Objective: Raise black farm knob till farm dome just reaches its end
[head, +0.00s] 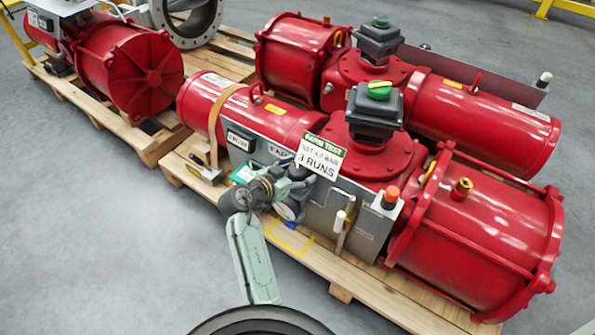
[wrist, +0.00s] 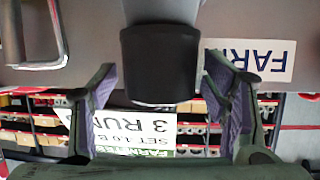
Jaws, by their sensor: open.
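A black knob (wrist: 160,62) with rounded corners shows in the wrist view against a grey panel (wrist: 80,30), beside a white FARM label (wrist: 262,58). My gripper (wrist: 160,78) is open, with one finger on each side of the knob and a visible gap on both sides. I cannot tell whether the fingertips reach to its depth. In the head view my gripper (head: 292,185) is at the front panel of the near red actuator and hides the knob. A green-and-yellow dome (head: 380,91) tops the black box on this actuator. I cannot tell its exact position.
A FARM TEST sign (head: 321,157) stands just above my gripper. An orange-topped post (head: 389,196) and a white-tipped lever (head: 340,218) are to its right. A second red actuator (head: 470,110) lies behind. Wooden pallets (head: 340,275) carry them; grey floor (head: 110,250) is clear at left.

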